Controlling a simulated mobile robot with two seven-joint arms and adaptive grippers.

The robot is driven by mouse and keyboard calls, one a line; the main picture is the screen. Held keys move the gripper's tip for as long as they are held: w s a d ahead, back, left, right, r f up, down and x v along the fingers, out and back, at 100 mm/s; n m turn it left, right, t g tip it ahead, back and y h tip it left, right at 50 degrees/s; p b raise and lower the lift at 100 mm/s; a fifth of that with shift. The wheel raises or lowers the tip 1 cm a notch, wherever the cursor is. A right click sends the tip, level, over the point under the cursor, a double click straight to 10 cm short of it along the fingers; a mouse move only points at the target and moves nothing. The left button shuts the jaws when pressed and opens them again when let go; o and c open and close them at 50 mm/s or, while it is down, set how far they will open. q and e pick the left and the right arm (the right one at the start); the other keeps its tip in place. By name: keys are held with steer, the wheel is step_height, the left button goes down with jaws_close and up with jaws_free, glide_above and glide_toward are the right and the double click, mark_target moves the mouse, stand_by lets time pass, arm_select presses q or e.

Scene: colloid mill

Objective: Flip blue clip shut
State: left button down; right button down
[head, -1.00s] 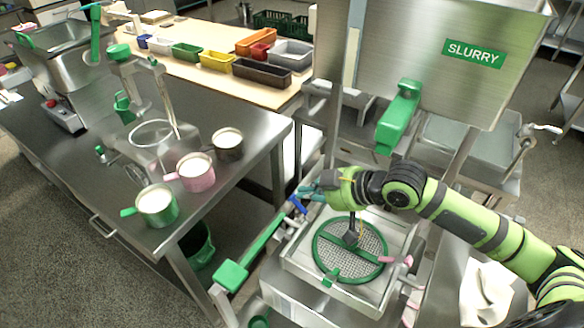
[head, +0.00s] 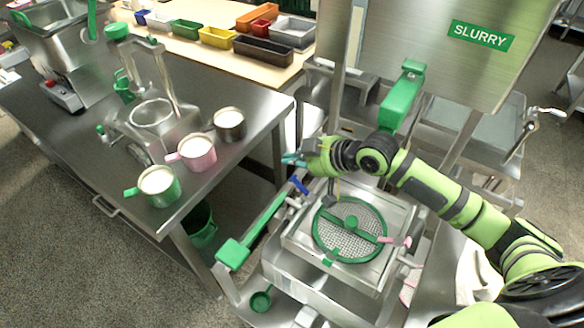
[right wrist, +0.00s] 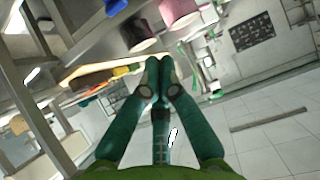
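The blue clip (head: 299,185) is at the upper left corner of the steel frame around the round green-rimmed sieve (head: 349,229). It slants down to the right beside the inner end of the long green-ended lever (head: 234,253). A pink clip (head: 396,241) is at the right side of the sieve. My right gripper (head: 290,160) is above and slightly left of the blue clip in the head view, apart from it. In the right wrist view its teal fingers (right wrist: 161,75) meet at the tips with nothing seen between them. My left gripper is out of view.
A steel table (head: 90,150) on the left holds green, pink and dark cups of white stuff near its edge. The slurry hopper (head: 430,50) and a green handle (head: 402,97) stand behind my right arm.

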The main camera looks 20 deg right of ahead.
mark_target(299, 186)
steer(key=f, duration=0.1)
steer(key=f+p, duration=0.2)
steer(key=f, duration=0.1)
steer(key=shift+w+a, duration=0.25)
steer(key=shift+w, duration=0.05)
steer(key=shift+s+d+f, duration=0.25)
steer(key=shift+s+d, duration=0.05)
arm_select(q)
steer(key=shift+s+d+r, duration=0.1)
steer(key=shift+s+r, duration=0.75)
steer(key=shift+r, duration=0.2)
arm_select(e)
steer(key=shift+w+f, duration=0.1)
steer(key=s+d+f, duration=0.1)
steer(key=s+d+f+b, duration=0.1)
steer(key=shift+s+f+b, duration=0.3)
steer(key=shift+s+f, duration=0.05)
steer(key=shift+f, duration=0.05)
steer(key=shift+s+d+f, duration=0.15)
steer(key=shift+s+d, duration=0.1)
steer(key=shift+s, duration=0.1)
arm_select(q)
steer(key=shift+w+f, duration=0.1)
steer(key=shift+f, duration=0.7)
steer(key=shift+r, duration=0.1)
arm_select(e)
steer(key=shift+a, duration=0.1)
